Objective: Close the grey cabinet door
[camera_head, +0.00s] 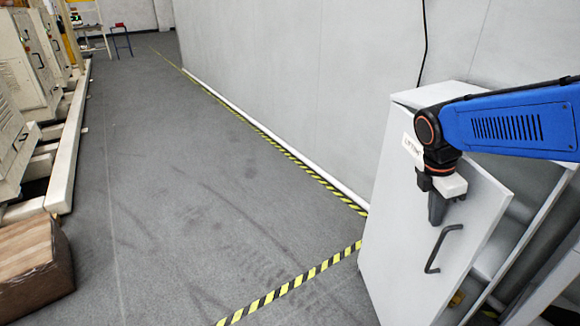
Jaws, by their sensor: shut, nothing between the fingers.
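The grey cabinet (540,190) stands at the right of the picture, against the wall. Its door (400,240) is light grey, stands open at an angle and has a dark bar handle (443,248). Part of the inside with pale shelves shows to the right of the door. My gripper (436,222) points down in front of the door's upper part, above and to the left of the handle. It is shut and holds nothing. I cannot tell whether it touches the door. My arm covers the door's top edge and part of the cabinet top.
A brown box (34,270) lies at the lower left, with beige machines (28,65) along the left side. Yellow-black tape (290,287) marks the floor near the cabinet. The grey floor (170,190) in the middle is clear. A cable (424,40) hangs on the wall.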

